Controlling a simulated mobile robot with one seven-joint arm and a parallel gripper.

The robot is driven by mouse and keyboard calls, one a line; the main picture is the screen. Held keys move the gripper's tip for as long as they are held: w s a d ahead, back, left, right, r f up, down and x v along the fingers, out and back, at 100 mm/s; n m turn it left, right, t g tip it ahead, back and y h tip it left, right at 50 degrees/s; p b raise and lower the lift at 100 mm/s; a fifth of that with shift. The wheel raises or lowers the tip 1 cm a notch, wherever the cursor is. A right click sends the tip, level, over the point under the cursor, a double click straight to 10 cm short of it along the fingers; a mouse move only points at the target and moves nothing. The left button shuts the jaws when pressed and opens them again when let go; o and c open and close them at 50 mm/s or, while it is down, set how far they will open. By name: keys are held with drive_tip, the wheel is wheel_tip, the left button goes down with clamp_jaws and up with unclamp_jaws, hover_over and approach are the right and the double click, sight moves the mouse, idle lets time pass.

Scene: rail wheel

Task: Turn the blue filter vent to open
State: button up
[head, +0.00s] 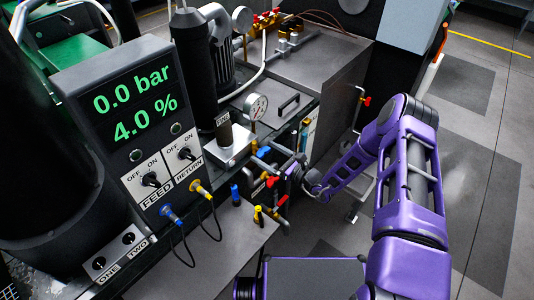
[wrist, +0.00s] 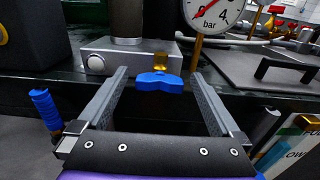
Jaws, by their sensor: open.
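The blue filter vent handle (wrist: 159,82) is a small two-winged knob on a brass stem (wrist: 160,61), at the front of a grey metal block (wrist: 110,52). Its wings lie roughly level across the wrist view. My gripper (wrist: 160,78) is open, with one finger on each side of the handle and a visible gap at both wings. The handle's depth between the fingers is hard to judge. In the head view a small blue handle (head: 263,152) shows beside the grey block (head: 228,147), and my arm reaches it from the right; the fingertips are hard to make out there.
A bar gauge (wrist: 213,10) stands behind the right finger. In the head view, red-handled valves (head: 272,181) and yellow ones (head: 258,214) crowd the bench edge. The panel (head: 130,110) reads 0.0 bar and 4.0 %. Floor at right is clear.

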drive_tip(key=c, duration=1.3)
drive_tip(key=n+b, duration=0.1)
drive_tip(key=n, duration=0.3)
drive_tip(key=shift+s+a+f+n+b, duration=0.1)
drive_tip(key=shift+f+n+b, duration=0.05)
drive_tip(key=shift+n+b, duration=0.2)
drive_tip(key=n+b, duration=0.1)
drive_tip(key=n, duration=0.3)
drive_tip(key=shift+s+b, duration=0.1)
drive_tip(key=shift+b, duration=0.2)
drive_tip(key=n+b, duration=0.1)
drive_tip(key=n, duration=0.4)
drive_tip(key=shift+a+f+b, duration=0.1)
drive_tip(key=shift+f+b, duration=0.1)
drive_tip(key=shift+b, duration=0.15)
drive_tip(key=shift+s+n+b, duration=0.1)
drive_tip(key=shift+n+b, duration=0.85)
drive_tip(key=shift+n, duration=1.2)
